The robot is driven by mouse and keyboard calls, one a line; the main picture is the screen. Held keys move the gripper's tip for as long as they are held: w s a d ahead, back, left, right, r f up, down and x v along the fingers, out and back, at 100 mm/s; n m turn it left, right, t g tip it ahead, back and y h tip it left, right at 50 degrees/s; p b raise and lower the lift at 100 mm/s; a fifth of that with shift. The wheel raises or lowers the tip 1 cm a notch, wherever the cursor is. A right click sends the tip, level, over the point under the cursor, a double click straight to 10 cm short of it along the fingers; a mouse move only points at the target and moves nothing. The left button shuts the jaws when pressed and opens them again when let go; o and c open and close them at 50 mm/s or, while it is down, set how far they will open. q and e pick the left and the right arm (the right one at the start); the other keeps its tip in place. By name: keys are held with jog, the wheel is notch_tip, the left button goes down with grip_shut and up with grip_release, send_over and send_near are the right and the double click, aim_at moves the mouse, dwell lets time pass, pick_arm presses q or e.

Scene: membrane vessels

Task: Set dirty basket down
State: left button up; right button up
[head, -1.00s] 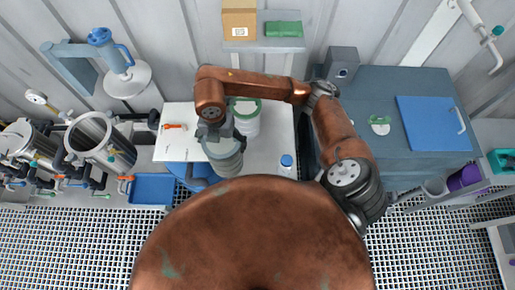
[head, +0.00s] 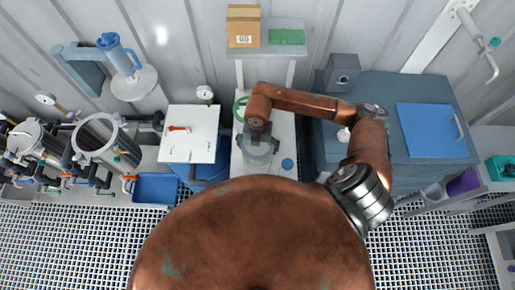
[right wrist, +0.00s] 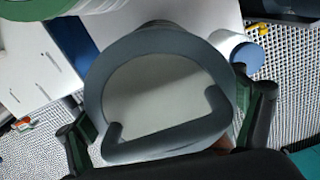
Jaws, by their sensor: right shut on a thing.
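The dirty basket is a pale round vessel with a grey rim and a bar handle. It shows in the head view (head: 257,157) below my right gripper (head: 257,138), over the narrow white table (head: 283,122). In the right wrist view the basket (right wrist: 150,85) fills the middle, and my right gripper (right wrist: 165,138) is shut on its handle, with dark fingers at either side. I cannot tell whether its base touches the table. A green-rimmed vessel (head: 240,106) stands behind it, partly hidden by my arm. My left gripper is out of view.
A blue-capped bottle (head: 287,164) stands close to the right of the basket. A white-topped unit (head: 188,145) with a red handle is on the left. A dark bench (head: 430,95) with a blue lid (head: 428,130) is on the right. Steel vessels stand far left.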

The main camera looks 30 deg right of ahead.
jog(key=shift+a+f, duration=0.1)
jog(key=shift+f, duration=0.75)
jog(key=shift+f, duration=0.15)
jog(key=o, duration=1.9)
jog(key=shift+o, duration=0.2)
notch_tip(320, 180, up, 12)
jog(key=shift+r+b, duration=0.15)
jog(key=shift+b, duration=0.7)
